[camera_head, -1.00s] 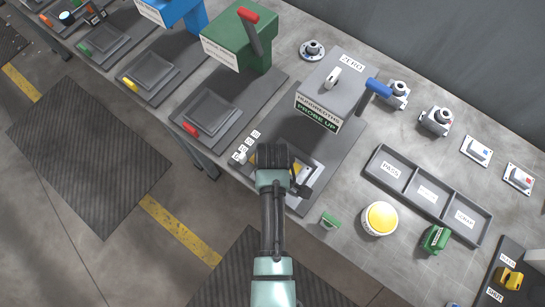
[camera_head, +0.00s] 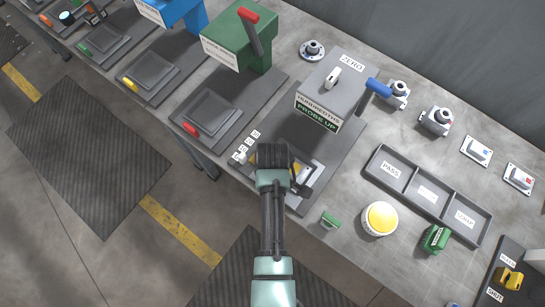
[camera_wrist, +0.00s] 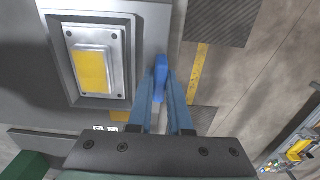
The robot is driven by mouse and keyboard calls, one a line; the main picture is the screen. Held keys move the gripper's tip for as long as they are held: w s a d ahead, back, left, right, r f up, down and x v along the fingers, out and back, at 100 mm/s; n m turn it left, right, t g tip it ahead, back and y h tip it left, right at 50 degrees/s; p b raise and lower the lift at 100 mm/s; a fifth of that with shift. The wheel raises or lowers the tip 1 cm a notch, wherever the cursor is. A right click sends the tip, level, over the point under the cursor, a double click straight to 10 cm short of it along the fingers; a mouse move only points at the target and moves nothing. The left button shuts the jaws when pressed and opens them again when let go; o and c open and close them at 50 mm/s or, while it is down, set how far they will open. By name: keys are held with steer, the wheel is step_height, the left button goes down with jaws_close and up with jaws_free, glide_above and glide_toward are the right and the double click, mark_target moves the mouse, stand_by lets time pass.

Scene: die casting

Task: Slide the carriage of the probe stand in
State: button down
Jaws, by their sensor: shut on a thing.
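The probe stand (camera_head: 330,92) is a grey box marked ZERO, HUNDREDTHS and PROBE UP, with a blue lever (camera_head: 378,87) raised at its right side. Its carriage (camera_head: 318,168) is at the front of the base plate, largely covered by my arm in the head view. In the wrist view the carriage (camera_wrist: 125,40) is a grey plate bearing a bolted part with a yellow face (camera_wrist: 90,71). My gripper (camera_wrist: 163,88) is shut on the carriage's blue handle (camera_wrist: 161,66), at the plate's edge. In the head view my wrist hides the fingers and handle.
A green press with a red lever (camera_head: 250,38) stands to the left. The bench edge lies beneath my arm.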

mark_target(293, 162)
steer(key=w+d+b, duration=0.1)
steer(key=w, duration=0.1)
steer(key=w+d+b, duration=0.1)
steer(key=w+d, duration=0.1)
steer(key=w, duration=0.1)
steer(key=w+d+b, duration=0.1)
steer(key=w+d, duration=0.1)
steer(key=shift+w+d+f+b, duration=0.1)
steer(key=shift+w+d+b, duration=0.05)
steer(key=shift+b, duration=0.25)
steer(key=shift+w+d, duration=0.15)
steer(key=shift+w, duration=0.1)
steer(key=c, duration=1.1)
jaws_free()
steer(key=shift+r, duration=0.25)
step_height(293, 162, up, 13)
steer(key=shift+f, duration=0.15)
